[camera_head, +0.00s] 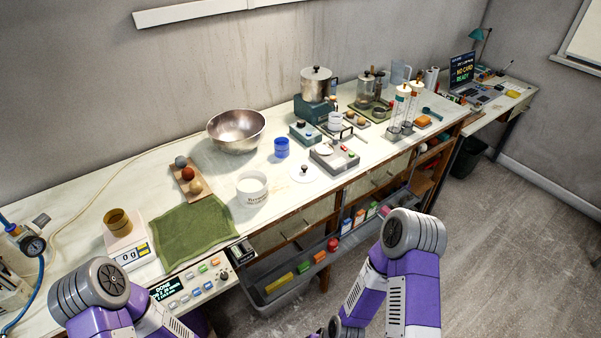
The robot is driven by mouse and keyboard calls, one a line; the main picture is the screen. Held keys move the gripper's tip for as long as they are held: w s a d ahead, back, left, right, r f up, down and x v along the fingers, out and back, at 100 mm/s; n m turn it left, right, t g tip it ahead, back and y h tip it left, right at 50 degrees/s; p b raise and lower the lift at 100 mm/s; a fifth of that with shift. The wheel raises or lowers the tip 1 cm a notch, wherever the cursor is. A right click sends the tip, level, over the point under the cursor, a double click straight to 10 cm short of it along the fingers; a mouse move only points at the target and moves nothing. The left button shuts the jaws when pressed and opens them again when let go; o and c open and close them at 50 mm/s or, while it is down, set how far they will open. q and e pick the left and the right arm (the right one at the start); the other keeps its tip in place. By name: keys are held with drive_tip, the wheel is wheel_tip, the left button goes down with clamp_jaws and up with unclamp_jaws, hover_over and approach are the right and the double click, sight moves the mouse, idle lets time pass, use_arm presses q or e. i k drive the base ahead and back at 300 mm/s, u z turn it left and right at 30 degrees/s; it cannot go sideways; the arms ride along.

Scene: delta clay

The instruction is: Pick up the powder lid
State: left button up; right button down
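A flat white round lid with a small dark knob (304,176) lies on the workbench, right of the middle; it looks like the powder lid. A white open tub (252,188) with dark lettering stands to its left, with pale contents showing. The lid lies apart from the tub. My purple and grey arm links show at the lower left and lower right. Neither of my grippers can be made out in the view, and nothing of mine touches the lid.
Near the lid stand a blue cup (281,147), a grey device with a pale round top (335,156) and a metal bowl (236,131). A green cloth (194,232) and a scale with a brown cup (118,222) are at left. Bench front is just below the lid.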

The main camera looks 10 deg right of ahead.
sight(303, 172)
drive_tip(key=z, duration=1.9)
drive_tip(key=i, duration=1.9)
drive_tip(key=u, duration=3)
